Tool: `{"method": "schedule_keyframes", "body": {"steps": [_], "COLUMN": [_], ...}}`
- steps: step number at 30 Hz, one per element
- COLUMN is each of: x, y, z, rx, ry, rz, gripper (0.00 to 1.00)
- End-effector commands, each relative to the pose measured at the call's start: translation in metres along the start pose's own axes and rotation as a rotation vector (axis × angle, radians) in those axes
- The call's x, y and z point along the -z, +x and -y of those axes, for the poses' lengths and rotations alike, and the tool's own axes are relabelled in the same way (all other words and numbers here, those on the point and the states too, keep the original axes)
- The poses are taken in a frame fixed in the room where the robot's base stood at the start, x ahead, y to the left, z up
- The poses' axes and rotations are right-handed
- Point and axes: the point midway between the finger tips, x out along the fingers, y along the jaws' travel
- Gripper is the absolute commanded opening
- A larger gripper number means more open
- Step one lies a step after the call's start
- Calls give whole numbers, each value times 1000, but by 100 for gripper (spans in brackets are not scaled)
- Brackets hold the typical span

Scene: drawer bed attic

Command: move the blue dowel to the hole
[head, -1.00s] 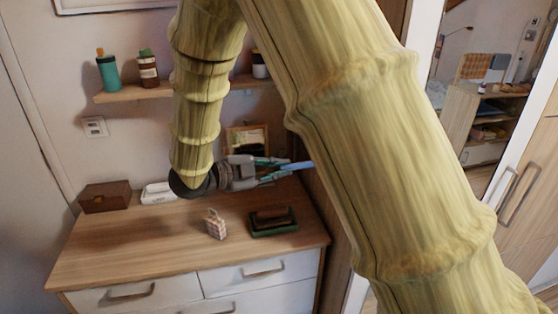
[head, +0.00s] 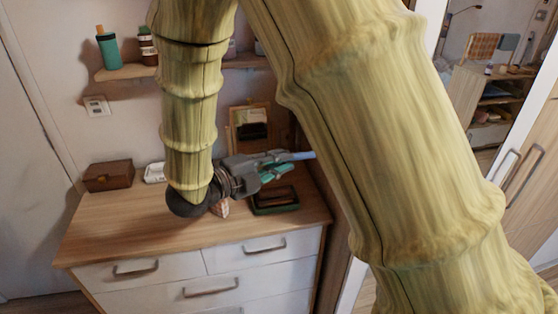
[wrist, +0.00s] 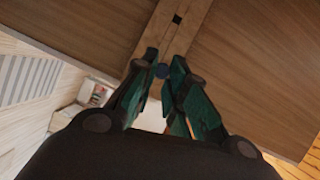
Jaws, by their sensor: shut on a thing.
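The blue dowel (head: 302,155) is held in my gripper (head: 279,163) and sticks out to the right from the fingertips in the head view. In the wrist view, its dark blue round end (wrist: 161,71) shows between the green fingertips of my gripper (wrist: 164,73). A small dark square hole (wrist: 177,19) shows in a light wooden strip (wrist: 165,40) at the top of the wrist view. The dowel's end is apart from it in the picture, below and slightly left. The hole cannot be made out in the head view.
My gripper is above a wooden-topped dresser (head: 115,226). On it are a brown box (head: 108,176), a white item (head: 155,173), a green-edged tray (head: 276,204) and a partly hidden checkered item (head: 220,208). A picture frame (head: 249,128) stands behind. A shelf (head: 125,72) is on the wall.

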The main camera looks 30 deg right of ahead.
Motion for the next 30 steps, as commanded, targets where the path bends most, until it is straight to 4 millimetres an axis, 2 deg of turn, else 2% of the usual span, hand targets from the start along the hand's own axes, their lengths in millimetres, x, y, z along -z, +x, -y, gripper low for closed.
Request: {"method": "schedule_keyframes", "body": {"steps": [9, 30], "x": [0, 21], "y": [0, 45], "z": [-2, -1], "rx": [1, 1], "ry": [1, 0], "rz": [1, 0], "gripper": [0, 0]}}
